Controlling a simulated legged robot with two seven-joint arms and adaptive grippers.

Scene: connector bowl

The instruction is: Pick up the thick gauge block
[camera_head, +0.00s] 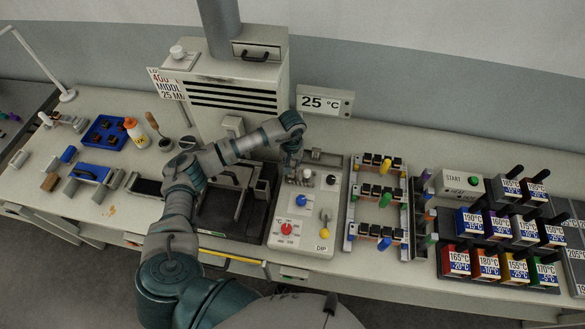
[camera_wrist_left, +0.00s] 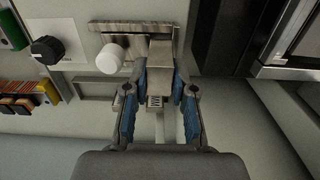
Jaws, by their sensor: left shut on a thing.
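My left gripper (camera_head: 293,172) reaches over the back end of the white control box (camera_head: 308,247) in the head view. The left wrist view shows the two blue-padded fingers of this gripper (camera_wrist_left: 157,84) closed on the sides of a grey metal block (camera_wrist_left: 160,52). This block appears to be the thick gauge block. The fingers cover part of its sides, and I cannot tell whether it still touches the surface behind it. In the head view the gripper hides most of it. My right gripper is in neither view.
A white knob (camera_wrist_left: 110,59) and a black knob (camera_wrist_left: 46,49) stand close beside the gripper. A furnace (camera_head: 238,95) is behind the arm. A rack of coloured parts (camera_head: 377,205) stands to the right. Labelled bins (camera_head: 507,230) fill the far right.

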